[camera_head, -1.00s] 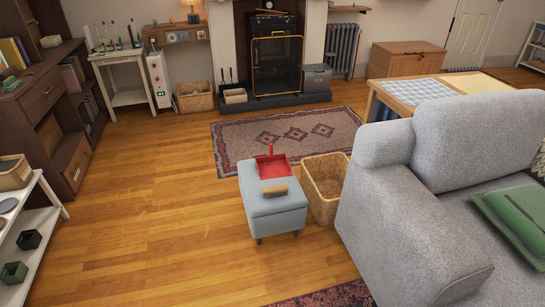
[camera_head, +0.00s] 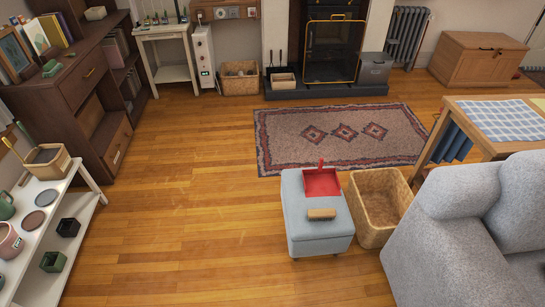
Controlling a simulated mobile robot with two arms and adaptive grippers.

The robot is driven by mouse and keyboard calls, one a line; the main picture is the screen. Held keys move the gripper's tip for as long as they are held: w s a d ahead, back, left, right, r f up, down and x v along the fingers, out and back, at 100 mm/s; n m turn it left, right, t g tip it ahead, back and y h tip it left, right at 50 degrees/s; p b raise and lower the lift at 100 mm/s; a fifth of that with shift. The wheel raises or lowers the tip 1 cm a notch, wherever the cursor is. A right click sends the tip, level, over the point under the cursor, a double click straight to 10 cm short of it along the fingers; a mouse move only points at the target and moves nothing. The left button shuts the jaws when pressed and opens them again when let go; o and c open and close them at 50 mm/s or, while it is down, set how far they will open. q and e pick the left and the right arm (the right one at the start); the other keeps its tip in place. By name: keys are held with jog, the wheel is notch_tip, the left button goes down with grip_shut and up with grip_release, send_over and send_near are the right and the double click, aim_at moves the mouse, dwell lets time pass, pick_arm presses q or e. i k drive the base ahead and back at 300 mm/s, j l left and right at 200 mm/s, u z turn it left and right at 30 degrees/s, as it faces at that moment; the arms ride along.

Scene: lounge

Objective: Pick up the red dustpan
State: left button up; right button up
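The red dustpan (camera_head: 322,183) lies on the far half of the top of a pale grey-blue footstool (camera_head: 293,212). Its short handle points away toward the rug. A small brush with a light wooden back (camera_head: 321,214) lies on the footstool just in front of the dustpan, apart from it. Neither of my grippers shows in the head view.
A wicker basket (camera_head: 355,215) stands close against the right of the footstool, with the grey sofa (camera_head: 430,235) beyond it. A patterned rug (camera_head: 290,150) lies behind. The wooden floor (camera_head: 200,220) left of the footstool is clear. A white shelf (camera_head: 85,190) stands at the left edge.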

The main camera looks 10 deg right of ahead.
aim_at(319, 182)
jog(key=i+j+u, duration=0.2)
jog(key=i+u, duration=0.15)
jog(key=i, duration=0.55)
jog(key=i+l+u, duration=0.1)
jog(key=i+u, duration=0.3)
jog(key=i, duration=0.55)
jog(key=i+z, duration=0.5)
jog(key=i+j+z, duration=0.2)
jog(key=i+z, duration=0.15)
jog(key=z, duration=0.15)
